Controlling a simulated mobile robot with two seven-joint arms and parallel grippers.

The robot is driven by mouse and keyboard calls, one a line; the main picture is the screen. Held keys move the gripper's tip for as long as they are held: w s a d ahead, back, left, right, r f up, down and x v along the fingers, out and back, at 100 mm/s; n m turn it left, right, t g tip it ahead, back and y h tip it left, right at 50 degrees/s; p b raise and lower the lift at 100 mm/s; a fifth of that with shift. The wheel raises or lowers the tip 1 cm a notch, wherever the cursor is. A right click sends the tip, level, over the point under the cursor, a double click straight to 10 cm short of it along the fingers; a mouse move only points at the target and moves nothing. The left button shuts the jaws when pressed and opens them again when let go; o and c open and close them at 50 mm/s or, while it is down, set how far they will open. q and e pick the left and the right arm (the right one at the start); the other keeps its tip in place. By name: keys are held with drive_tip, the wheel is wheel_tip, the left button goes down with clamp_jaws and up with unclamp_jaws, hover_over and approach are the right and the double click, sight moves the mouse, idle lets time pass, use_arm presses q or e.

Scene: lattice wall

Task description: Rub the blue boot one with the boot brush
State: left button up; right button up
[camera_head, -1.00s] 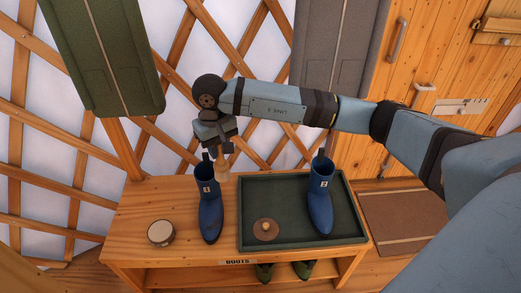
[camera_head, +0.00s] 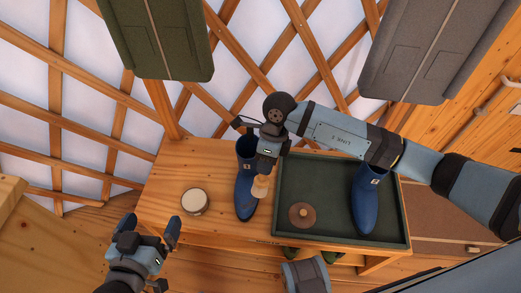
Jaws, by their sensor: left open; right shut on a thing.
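Two blue boots stand upright: the left blue boot (camera_head: 245,200) on bare bench wood, the right blue boot (camera_head: 367,205) in the green tray (camera_head: 338,238). Each has a small white number tag, too small to read surely. My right gripper (camera_head: 267,168) is shut on a pale wooden thing, seemingly the boot brush (camera_head: 261,188). It is held over the left boot's front, partly hiding it; I cannot tell whether brush and boot touch. The left boot's toe shows brownish marks. My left gripper (camera_head: 151,230) is open and empty, in front of the bench's left part.
A round tin (camera_head: 194,201) stands on the bench (camera_head: 165,190) left of the left boot. A round brown disc with a knob (camera_head: 302,215) lies in the tray. Green and grey hanging panels and the lattice wall are behind. Bench wood around the tin is clear.

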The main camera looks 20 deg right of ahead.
sight(259, 190)
drive_tip(key=shift+a+f+m, duration=0.2)
drive_tip(key=shift+a+m, duration=0.05)
drive_tip(key=shift+m, duration=0.25)
drive_tip(key=shift+s, duration=0.1)
drive_tip(key=shift+f+b, duration=1.4)
drive_tip(key=shift+f, duration=0.75)
use_arm(q)
drive_tip(key=f, duration=0.2)
drive_tip(key=shift+w+f, duration=0.2)
drive_tip(key=shift+f, duration=0.15)
